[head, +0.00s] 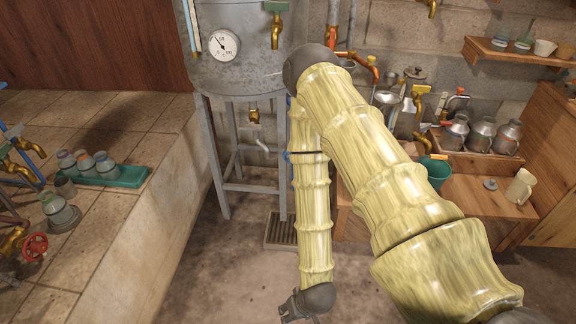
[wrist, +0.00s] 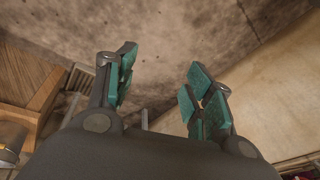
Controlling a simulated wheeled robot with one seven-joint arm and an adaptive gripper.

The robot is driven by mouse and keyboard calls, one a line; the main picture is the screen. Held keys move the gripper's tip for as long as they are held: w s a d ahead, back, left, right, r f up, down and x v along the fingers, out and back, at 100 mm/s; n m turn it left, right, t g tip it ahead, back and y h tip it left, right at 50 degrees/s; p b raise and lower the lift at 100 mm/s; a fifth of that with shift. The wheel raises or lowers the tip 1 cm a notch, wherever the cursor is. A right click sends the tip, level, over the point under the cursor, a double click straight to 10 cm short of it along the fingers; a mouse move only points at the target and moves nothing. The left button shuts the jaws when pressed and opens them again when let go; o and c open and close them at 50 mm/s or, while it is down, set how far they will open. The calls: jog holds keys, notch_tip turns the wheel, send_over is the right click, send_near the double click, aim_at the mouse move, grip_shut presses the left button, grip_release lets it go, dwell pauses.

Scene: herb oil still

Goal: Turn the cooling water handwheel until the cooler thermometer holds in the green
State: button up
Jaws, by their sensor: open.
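My gripper (wrist: 162,82) is open and empty in the wrist view, with floor and a pale wall face beyond its green-padded fingers. In the head view my gripper (head: 298,312) hangs low at the bottom edge, partly cut off. A red handwheel (head: 35,247) on brass pipework stands at the far left, well apart from my gripper. I cannot tell whether it is the cooling water one. A round white dial (head: 222,45) is on the grey metal tank (head: 262,76); its needle points up and left. No green band is readable on it. My arm hides part of the middle.
A tiled ledge (head: 100,225) with a green tray (head: 120,178) of jars runs along the left. A wooden bench (head: 465,195) with metal cans and a green bucket (head: 434,172) stands right. The tank's legs and a floor grate (head: 280,232) are behind my arm. Floor left of my gripper is clear.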

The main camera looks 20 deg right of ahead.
jog(key=w+a+f+m+t+b, duration=0.1)
jog(key=w+a+f+t+b, duration=0.15)
jog(key=w, duration=0.45)
jog(key=w+a+f+m+t+b, duration=0.1)
jog(key=w+t+b, duration=0.1)
jog(key=w+b, duration=0.3)
jog(key=w+d+r+m+t+h+b, duration=0.15)
jog(key=w+b, duration=0.25)
jog(key=w, duration=0.4)
jog(key=w+d+r+m+t+b, duration=0.1)
jog(key=w+m+t+b, duration=0.25)
jog(key=w, duration=0.45)
jog(key=w+d+r+m+t+h+b, duration=0.2)
jog(key=w+d+r+m+h+b, duration=0.35)
jog(key=d, duration=0.35)
jog(key=w+d+r+m+t+h+b, duration=0.1)
jog(key=w+d+r+m+h+b, duration=0.3)
jog(key=w+d+r+b, duration=0.4)
jog(key=w+d+f+b, duration=0.2)
jog(key=w+d, duration=0.4)
jog(key=w, duration=0.1)
jog(key=shift+d+f, duration=0.2)
jog(key=shift+f, duration=0.05)
jog(key=c, duration=1)
